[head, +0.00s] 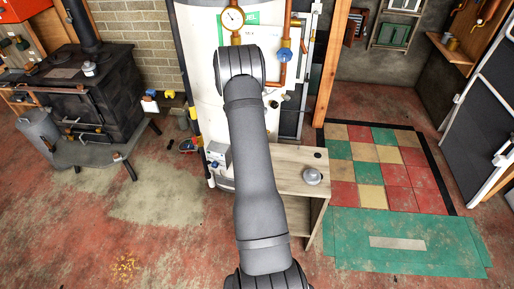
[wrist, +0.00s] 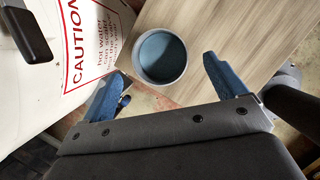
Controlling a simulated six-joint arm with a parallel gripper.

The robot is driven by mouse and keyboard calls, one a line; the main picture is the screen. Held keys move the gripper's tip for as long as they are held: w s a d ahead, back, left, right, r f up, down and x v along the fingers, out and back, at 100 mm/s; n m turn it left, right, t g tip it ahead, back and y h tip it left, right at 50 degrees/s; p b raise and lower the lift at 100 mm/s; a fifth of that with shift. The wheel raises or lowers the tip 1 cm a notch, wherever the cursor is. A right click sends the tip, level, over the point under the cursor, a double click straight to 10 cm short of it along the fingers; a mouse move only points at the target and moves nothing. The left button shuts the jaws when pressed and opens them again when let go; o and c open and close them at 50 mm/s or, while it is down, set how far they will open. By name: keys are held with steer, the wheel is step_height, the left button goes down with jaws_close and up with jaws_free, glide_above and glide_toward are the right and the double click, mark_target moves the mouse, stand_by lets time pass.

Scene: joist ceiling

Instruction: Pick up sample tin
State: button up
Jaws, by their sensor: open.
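A round grey-blue tin (wrist: 160,56) shows from above in the wrist view, with a pale rim around a flat blue middle. It lies over the edge of the wooden top in that picture. A small grey round thing on the wooden stand (head: 312,177) in the head view looks like the same tin. My gripper (wrist: 165,66) is open, with one blue finger to the left of the tin and one to the right in the picture. I see no contact, and the height between them is unclear. In the head view my arm hides the gripper.
The pale wooden stand (head: 290,185) is beside a white tank (head: 203,75) with pipes and a gauge. A caution label (wrist: 90,45) is close at the left in the wrist view. A black stove (head: 95,95) stands left. Coloured floor tiles (head: 370,165) lie clear at right.

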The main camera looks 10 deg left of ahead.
steer(key=x, duration=0.7)
steer(key=c, duration=1.3)
